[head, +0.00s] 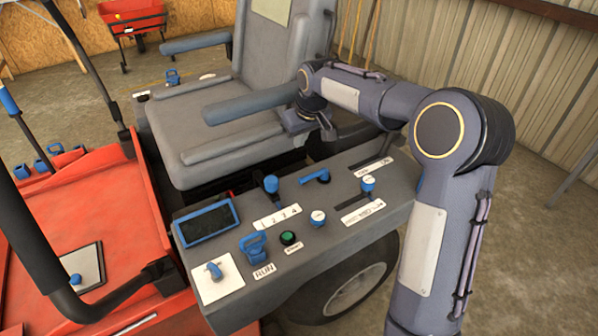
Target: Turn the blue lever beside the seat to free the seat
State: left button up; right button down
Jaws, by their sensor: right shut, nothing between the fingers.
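The grey seat (210,112) with blue-grey armrests (245,103) stands at the upper middle. My right arm comes in from the right, over the side console. My right gripper (300,122) is beside the seat's right edge, close to the end of the near armrest. It is shut, with nothing seen in it. I cannot make out a blue lever at the fingertips; the gripper and armrest cover that spot. A blue handle (315,176) lies on the console to the right of the seat, apart from the gripper. My left gripper is not in view.
The side console (330,232) carries a small screen (206,222), a blue-topped lever (271,184), a blue loop handle (253,246), a green button (290,238) and several other controls. A black rail (45,240) crosses the left. A red cart (135,22) stands at the back.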

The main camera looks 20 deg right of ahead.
jog(key=b+x, duration=0.2)
jog(key=x, duration=0.7)
jog(key=shift+f+b, duration=0.3)
jog(key=shift+f, duration=0.1)
jog(key=shift+s+d+f, duration=0.15)
jog(key=shift+f, duration=0.15)
jog(key=shift+s+d+f+b, duration=0.15)
jog(key=shift+s+b, duration=0.45)
jog(key=shift+s, duration=1.1)
